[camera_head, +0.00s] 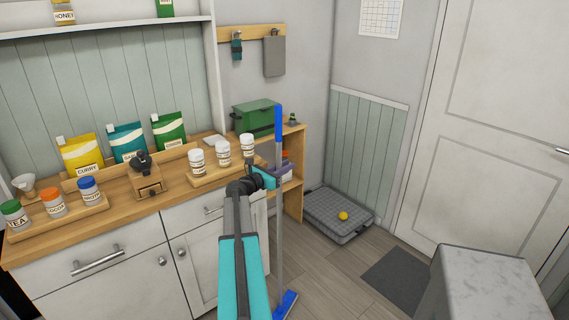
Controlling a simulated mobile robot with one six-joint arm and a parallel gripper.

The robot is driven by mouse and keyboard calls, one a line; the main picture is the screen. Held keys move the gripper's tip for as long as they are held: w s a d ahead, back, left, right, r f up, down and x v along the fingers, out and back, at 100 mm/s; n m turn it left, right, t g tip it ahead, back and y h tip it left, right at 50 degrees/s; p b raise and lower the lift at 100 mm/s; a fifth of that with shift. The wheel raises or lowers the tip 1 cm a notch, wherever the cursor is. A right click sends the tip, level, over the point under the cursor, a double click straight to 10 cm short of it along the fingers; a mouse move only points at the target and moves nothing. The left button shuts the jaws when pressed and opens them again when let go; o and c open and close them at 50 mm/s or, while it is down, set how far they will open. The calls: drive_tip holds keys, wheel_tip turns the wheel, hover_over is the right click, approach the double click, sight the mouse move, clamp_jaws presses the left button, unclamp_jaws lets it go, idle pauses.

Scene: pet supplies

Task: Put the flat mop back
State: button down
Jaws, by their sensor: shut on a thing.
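The flat mop (278,125) stands nearly upright just right of my arm, with a blue grip at the top and a grey pole below. Its blue flat head (286,304) is low, near the floor by the cabinet front; I cannot tell whether it touches the floor. My gripper (272,178) is shut on the pole, below the blue grip. My arm reaches up from the bottom of the view and hides part of the cabinet.
A wooden counter (120,212) with jars and pouches runs along the left. A small shelf with a green box (256,116) stands behind the mop. A grey tray (322,222) with a yellow ball, a dark mat (397,279) and a grey block (485,285) lie right.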

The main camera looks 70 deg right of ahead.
idle(0.4)
drive_tip(key=c, duration=1.6)
unclamp_jaws()
drive_tip(key=shift+f, duration=0.1)
drive_tip(key=b+v, duration=0.2)
drive_tip(key=v, duration=1)
